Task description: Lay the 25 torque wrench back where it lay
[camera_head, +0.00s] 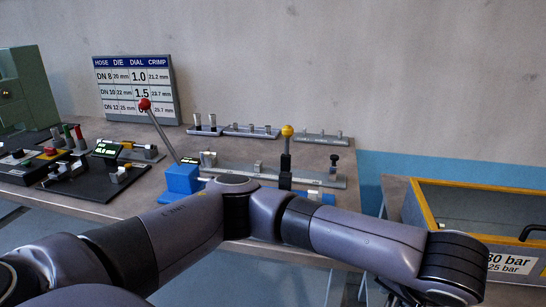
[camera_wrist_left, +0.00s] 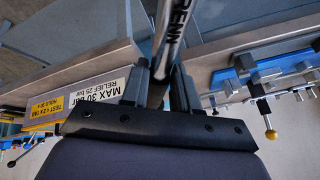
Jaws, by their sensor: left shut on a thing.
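My left gripper (camera_wrist_left: 160,75) shows in the left wrist view, shut on a long, slim metal bar with dark lettering, the torque wrench (camera_wrist_left: 176,25). The wrench runs from between the fingers up past the top edge of that view, so its far end is hidden. The setting on it cannot be read. In the head view my left arm reaches across the front of the bench to the right, and the wrench does not show there. My right gripper is in neither view.
The workbench (camera_head: 130,205) carries a blue block (camera_head: 181,179) with a red-knobbed lever, a yellow-knobbed post (camera_head: 287,150), rails of small parts and a hose chart (camera_head: 138,90). A yellow-framed test box (camera_head: 480,187) stands right, beyond a gap. Its pressure label (camera_wrist_left: 97,91) shows close in the wrist view.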

